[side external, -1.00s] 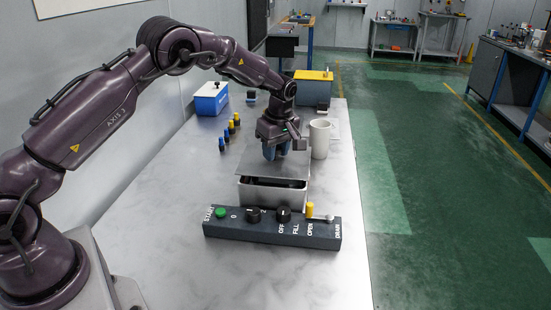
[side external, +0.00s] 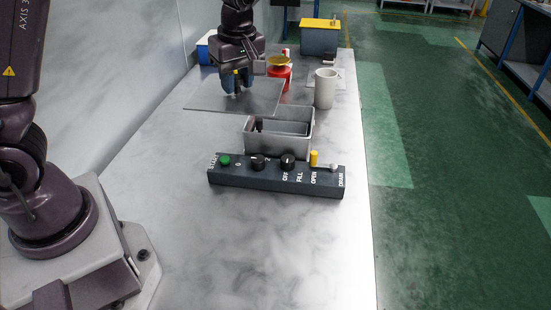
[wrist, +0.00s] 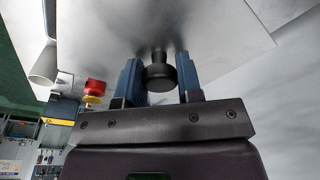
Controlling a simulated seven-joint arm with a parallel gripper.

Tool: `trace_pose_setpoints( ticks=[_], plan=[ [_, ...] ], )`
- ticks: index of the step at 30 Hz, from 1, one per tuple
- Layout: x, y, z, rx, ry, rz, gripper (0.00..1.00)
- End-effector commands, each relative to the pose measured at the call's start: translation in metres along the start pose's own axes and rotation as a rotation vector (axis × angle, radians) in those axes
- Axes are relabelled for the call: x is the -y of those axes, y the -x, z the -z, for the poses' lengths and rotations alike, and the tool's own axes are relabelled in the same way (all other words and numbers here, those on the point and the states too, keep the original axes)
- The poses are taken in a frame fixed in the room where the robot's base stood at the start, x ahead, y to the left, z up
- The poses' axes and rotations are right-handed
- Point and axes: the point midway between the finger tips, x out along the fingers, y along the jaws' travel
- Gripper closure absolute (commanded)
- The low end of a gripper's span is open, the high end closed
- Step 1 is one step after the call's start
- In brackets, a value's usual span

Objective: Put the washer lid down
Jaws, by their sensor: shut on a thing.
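The washer lid (side external: 215,98) is a flat grey square plate, held roughly level above the table, left of and behind the washer box. My gripper (side external: 237,86) is above the lid. In the wrist view the lid (wrist: 215,30) spreads out beyond my gripper (wrist: 158,80), whose blue fingers stand on either side of its black knob (wrist: 160,77). The washer box (side external: 301,148) is a grey open-topped tub with a dark part inside. Whether the lid touches anything underneath cannot be told.
A control panel (side external: 270,183) with a green button and knobs stands in front of the box. A white mug (side external: 325,88) and a red thing with a yellow top (side external: 279,75) stand behind. The table at left (side external: 165,145) is clear.

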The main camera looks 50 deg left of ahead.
Motion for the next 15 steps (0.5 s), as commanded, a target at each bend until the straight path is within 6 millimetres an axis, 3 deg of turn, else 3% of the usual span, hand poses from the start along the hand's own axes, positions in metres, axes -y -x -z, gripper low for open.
trace_pose_setpoints(
  ticks=[5, 11, 15],
  plan=[
    [-0.004, -0.006, -0.053, 0.001, -0.132, -0.017, 1.00],
    [0.011, -0.030, -0.155, 0.000, -0.320, -0.043, 1.00],
    [0.038, -0.051, -0.222, -0.002, -0.370, -0.049, 1.00]
  ],
)
